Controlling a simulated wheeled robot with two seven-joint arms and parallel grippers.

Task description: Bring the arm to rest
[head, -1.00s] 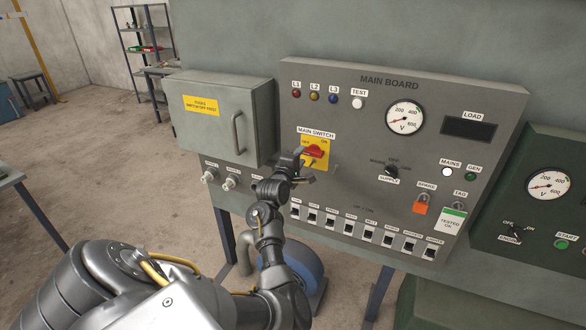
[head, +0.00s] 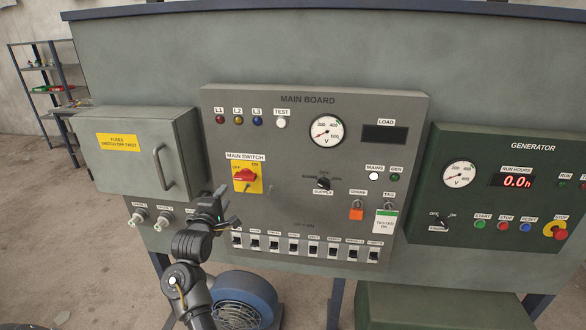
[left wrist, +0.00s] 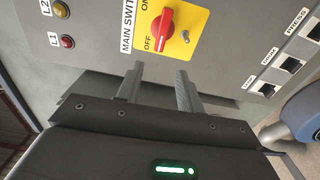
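My left gripper (head: 229,207) is below and left of the main switch, in front of the main board's lower left corner. In the left wrist view its two fingers (left wrist: 159,78) stand apart with nothing between them. The red main switch handle (head: 245,175) sits on a yellow plate and also shows in the left wrist view (left wrist: 164,30), beyond the fingertips and clear of them. One end of the handle lies by the OFF mark there. My right gripper is not in view.
The grey fuse box (head: 130,165) juts out left of the main board (head: 290,215). A row of small switches (head: 293,247) lies right of my gripper. The green generator panel (head: 460,220) is at the right. A blue motor (head: 245,290) stands below. The space before the board is open.

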